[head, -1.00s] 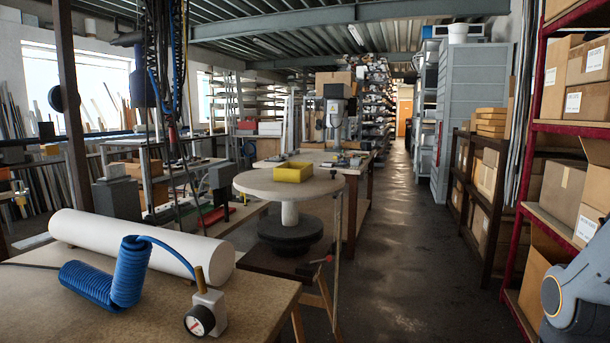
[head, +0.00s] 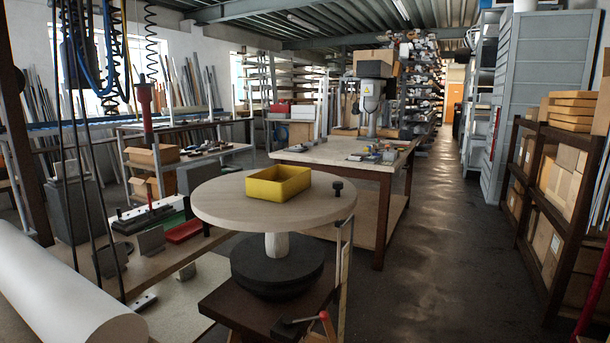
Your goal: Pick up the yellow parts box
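The yellow parts box (head: 278,182) is an open-topped rectangular tray. It sits upright on a round pale tabletop (head: 225,208), a little right of its middle. The tabletop stands on a short white post above a dark round base (head: 280,268). The box looks empty inside, as far as its visible walls show. My gripper is not in view in the head view.
A small dark knob (head: 338,187) stands on the round top's right edge. A white roll (head: 60,300) lies at lower left. A workbench (head: 345,158) with a drill press is behind. Hanging cables are at left. The aisle (head: 450,260) at right is clear.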

